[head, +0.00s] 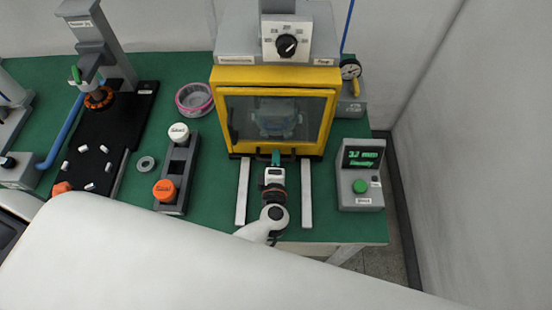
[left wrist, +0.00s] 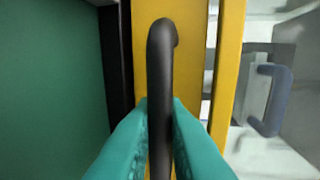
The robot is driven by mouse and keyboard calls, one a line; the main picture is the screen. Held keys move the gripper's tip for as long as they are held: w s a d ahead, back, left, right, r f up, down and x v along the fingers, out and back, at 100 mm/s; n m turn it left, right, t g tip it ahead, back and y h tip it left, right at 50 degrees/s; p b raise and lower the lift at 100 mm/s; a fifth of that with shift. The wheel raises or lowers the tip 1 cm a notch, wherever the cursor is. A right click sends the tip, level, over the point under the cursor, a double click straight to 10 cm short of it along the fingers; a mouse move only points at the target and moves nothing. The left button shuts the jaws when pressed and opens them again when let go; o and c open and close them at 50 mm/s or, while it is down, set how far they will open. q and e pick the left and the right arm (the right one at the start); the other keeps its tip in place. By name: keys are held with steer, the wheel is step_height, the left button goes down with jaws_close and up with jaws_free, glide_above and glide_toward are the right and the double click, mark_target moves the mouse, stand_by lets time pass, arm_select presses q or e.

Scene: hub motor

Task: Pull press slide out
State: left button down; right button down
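The press has a yellow-framed front guard (head: 325,110) with a dark window. It is down. Behind the window a grey-blue part (head: 275,117) shows dimly; I cannot tell whether it is the slide. Two pale rails (head: 242,195) stick out from under the guard towards me, with no slide on their visible part. My left gripper (head: 276,160) is between the rails at the guard's lower edge. In the left wrist view its teal fingers lie against both sides of a black bar handle (left wrist: 161,75) in front of the yellow frame (left wrist: 230,60). My right gripper is out of view.
A grey handle (left wrist: 271,100) lies beyond the yellow frame. A control box (head: 361,185) with a green button stands right of the rails. A holder with white and orange knobs (head: 178,170) stands left. My white arm covers the foreground.

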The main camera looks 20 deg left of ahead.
arm_select(q)
steer(key=shift+s, duration=0.1)
steer(key=shift+s+d, duration=0.15)
steer(key=shift+s, duration=0.1)
steer(key=f+v, duration=0.1)
steer(key=v, duration=0.4)
steer(key=f+v, duration=0.1)
steer(key=v, duration=0.5)
steer(key=f+v, duration=0.1)
steer(key=v, duration=0.4)
steer(key=shift+s+d+f, duration=0.25)
steer(key=shift+s, duration=0.35)
steer(key=c, duration=1.5)
jaws_free()
